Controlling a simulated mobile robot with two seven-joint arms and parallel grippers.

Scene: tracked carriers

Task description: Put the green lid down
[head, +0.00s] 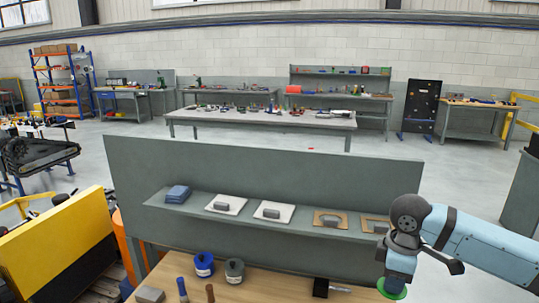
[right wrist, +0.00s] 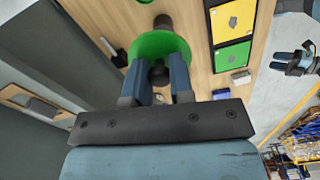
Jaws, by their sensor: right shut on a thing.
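The green lid (right wrist: 150,46) is a round disc with a dark knob (right wrist: 158,74). My right gripper (right wrist: 156,88) is shut on the knob. In the head view the lid's green edge (head: 392,293) shows under my right gripper (head: 398,279), at the bottom right over the wooden bench. The wrist view looks past the lid to the bench top; I cannot tell the gap between them. What appears to be my left gripper (right wrist: 294,64) shows at the right of the wrist view, its jaws unclear; it is not in the head view.
Yellow (right wrist: 232,56) and green (right wrist: 232,20) panels in dark frames lie on the bench. A blue jar (head: 204,265), a grey jar (head: 235,271) and tool handles (head: 182,288) stand at left. A grey shelf (head: 290,223) with plates and a back panel (head: 260,165) rises behind.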

